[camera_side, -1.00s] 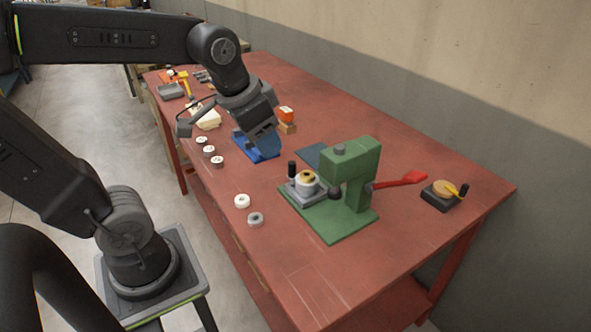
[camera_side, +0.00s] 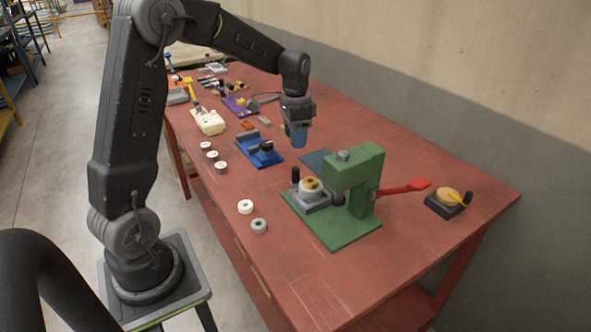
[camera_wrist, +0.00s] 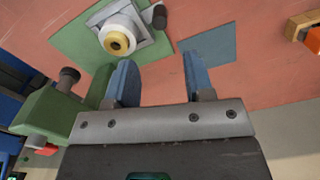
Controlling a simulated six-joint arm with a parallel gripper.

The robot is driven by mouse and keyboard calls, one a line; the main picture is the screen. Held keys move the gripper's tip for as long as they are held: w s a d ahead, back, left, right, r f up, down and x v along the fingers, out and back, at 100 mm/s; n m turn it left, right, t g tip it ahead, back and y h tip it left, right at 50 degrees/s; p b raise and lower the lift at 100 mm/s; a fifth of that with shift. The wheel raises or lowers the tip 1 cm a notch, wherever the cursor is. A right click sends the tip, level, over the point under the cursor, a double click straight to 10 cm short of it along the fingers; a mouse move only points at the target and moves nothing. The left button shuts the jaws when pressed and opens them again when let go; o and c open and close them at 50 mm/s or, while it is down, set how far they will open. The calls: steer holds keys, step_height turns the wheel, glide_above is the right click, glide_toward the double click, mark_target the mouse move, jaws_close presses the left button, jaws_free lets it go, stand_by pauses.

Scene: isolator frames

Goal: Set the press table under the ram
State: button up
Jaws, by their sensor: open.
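The green press (camera_side: 352,190) stands on its green base plate near the front of the bench, its red lever (camera_side: 405,187) pointing right. The grey press table (camera_side: 312,202) sits out to the left of the press column, with a black upright knob (camera_side: 295,174). A white and brass round part (camera_side: 310,188) rests on it. The table also shows in the wrist view (camera_wrist: 148,46), with the round part (camera_wrist: 117,42) on it. My gripper (camera_side: 296,140) is above the bench behind the press, apart from it. In the wrist view its blue fingers (camera_wrist: 163,85) are spread with nothing between them.
A flat blue-grey pad (camera_side: 315,161) lies behind the press. A blue fixture (camera_side: 260,150) stands to the left. White and grey rings (camera_side: 245,206) lie at the front edge. A black block with a wooden disc (camera_side: 448,200) is at right.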

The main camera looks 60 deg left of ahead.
mark_target(296, 169)
step_height(296, 169, down, 11)
steer(key=shift+r, duration=0.1)
steer(key=shift+c, duration=0.3)
jaws_close()
stand_by(0.4)
steer(key=shift+d, duration=0.1)
